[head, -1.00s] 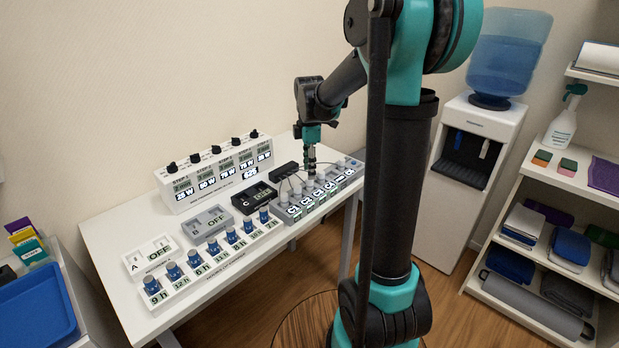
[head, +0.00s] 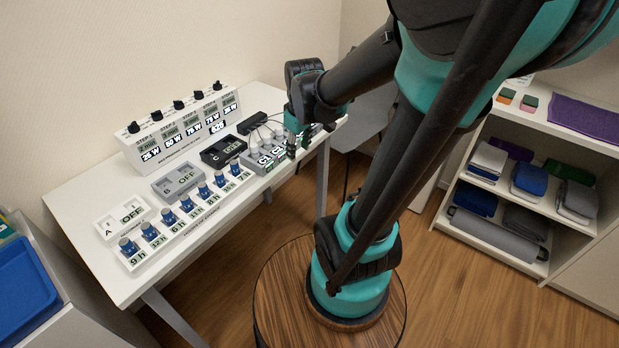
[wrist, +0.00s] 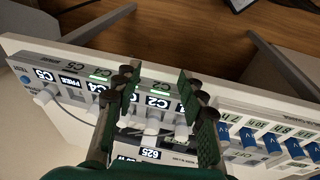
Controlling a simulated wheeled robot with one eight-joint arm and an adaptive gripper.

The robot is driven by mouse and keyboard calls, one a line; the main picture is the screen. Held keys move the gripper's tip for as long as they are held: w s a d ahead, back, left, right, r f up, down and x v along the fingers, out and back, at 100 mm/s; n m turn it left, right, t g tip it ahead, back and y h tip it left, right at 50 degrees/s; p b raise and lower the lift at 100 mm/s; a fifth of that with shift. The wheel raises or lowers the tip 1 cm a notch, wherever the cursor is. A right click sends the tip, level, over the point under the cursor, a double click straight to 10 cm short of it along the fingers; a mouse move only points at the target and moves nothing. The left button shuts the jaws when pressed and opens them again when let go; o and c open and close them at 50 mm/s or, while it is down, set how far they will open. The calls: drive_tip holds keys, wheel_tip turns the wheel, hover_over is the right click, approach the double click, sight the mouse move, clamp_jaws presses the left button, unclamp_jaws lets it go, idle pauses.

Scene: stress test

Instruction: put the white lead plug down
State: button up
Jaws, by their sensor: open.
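Several white lead plugs stand in a row on the grey socket strip (head: 262,166), whose labels include C1, C2 and C5. In the wrist view, one white lead plug (wrist: 152,126) stands by the C2 label, between my fingers in the picture. In the head view my gripper (head: 297,146) is over the strip's right part and hides the plugs there. Finger contact with the strip is unclear.
A row of blue knobs (head: 187,203) runs along the front of the white table (head: 75,185). Grey and black switch boxes (head: 178,180) and a white STEP panel (head: 170,142) stand behind.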

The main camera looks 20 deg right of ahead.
drive_tip(key=s+d+f+m+t, duration=0.1)
drive_tip(key=s+f+m, duration=0.5)
drive_tip(key=s, duration=0.2)
drive_tip(key=shift+s+f+m, duration=0.2)
drive_tip(key=shift+s+m, duration=0.15)
drive_tip(key=shift+m, duration=0.05)
